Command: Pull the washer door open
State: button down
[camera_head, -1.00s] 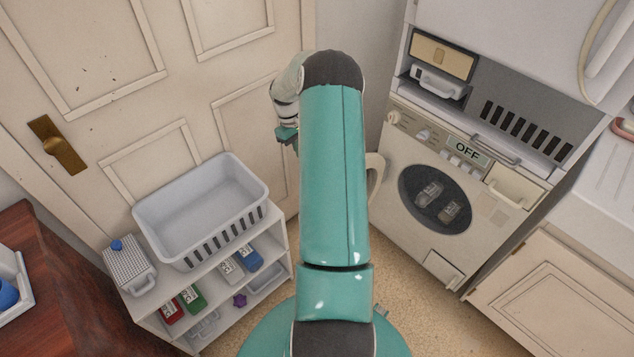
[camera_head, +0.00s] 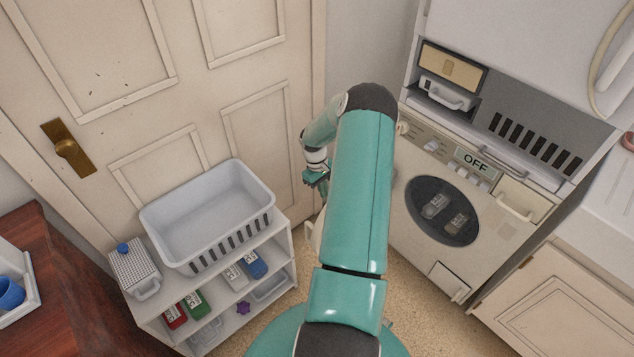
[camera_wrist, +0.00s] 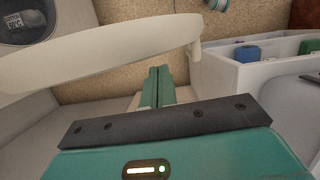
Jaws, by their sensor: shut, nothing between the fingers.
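The cream washer (camera_head: 520,225) stands at the right in the head view, with a dark round window (camera_head: 443,210) on its front. Two small packets show behind it, and the panel reads OFF. A pale curved piece (camera_head: 313,235), probably the handle, shows left of my arm; my arm hides the rest. In the wrist view a long cream handle (camera_wrist: 100,52) crosses the upper part. My gripper (camera_wrist: 157,72) is shut and empty, its fingertips just below that bar; I cannot tell whether they touch it. My gripper also shows in the head view (camera_head: 315,180).
A white shelf (camera_head: 290,250) with a grey basket (camera_head: 265,205) on top and coloured packs inside stands left of my arm. A panelled door (camera_head: 100,105) is behind it. A reddish wooden surface (camera_head: 60,265) is at lower left. Speckled floor shows before the washer.

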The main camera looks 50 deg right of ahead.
jog(key=shift+s+a, duration=0.1)
jog(key=shift+s, duration=0.15)
